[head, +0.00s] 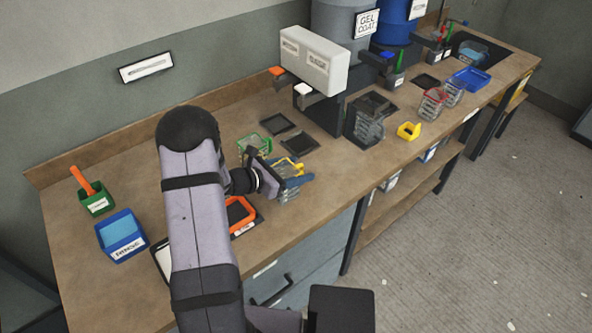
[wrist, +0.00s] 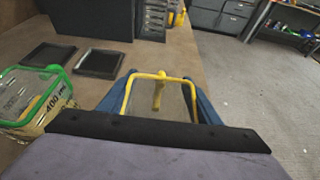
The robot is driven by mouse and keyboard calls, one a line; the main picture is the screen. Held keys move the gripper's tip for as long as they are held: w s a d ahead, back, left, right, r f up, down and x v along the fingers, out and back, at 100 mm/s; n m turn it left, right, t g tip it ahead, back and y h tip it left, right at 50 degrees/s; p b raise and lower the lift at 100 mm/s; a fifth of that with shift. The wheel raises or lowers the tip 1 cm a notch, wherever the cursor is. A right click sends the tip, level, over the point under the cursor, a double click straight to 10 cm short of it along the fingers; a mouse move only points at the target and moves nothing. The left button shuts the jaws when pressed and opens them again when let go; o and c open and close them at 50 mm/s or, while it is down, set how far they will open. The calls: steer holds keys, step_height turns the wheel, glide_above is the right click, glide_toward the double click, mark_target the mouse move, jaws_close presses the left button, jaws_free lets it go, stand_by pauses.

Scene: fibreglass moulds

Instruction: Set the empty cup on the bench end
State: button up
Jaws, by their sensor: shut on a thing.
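My gripper (head: 292,182) is shut on a clear cup with a yellow rim (head: 287,193), over the front part of the bench (head: 330,190). In the wrist view the yellow rim (wrist: 146,77) sits between the two blue fingers (wrist: 160,105). The cup looks clear inside, with floor and bench showing through, but its lower part is hidden by my gripper. A yellow piece hangs inside the rim outline; I cannot tell what it is. A green-rimmed clear cup (head: 246,142) stands behind my gripper; in the wrist view it (wrist: 30,105) bears a "400" mark and yellowish contents.
Dark square pads (head: 299,145) lie behind the cup. A white dispenser (head: 314,62), a red-rimmed cup (head: 431,106), a yellow bin (head: 408,132) and a blue tray (head: 472,79) stand farther right. A rinse tub (head: 121,236), a green box (head: 96,202) and an orange frame (head: 240,216) are left.

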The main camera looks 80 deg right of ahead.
steer(key=shift+f, duration=0.5)
steer(key=shift+f, duration=0.2)
steer(key=o, duration=1.2)
steer(key=shift+r, duration=0.2)
steer(key=shift+w+a+r, duration=0.1)
steer(key=b+v, duration=0.3)
steer(key=v, duration=0.8)
steer(key=shift+w+a, duration=0.25)
steer(key=shift+a, duration=0.05)
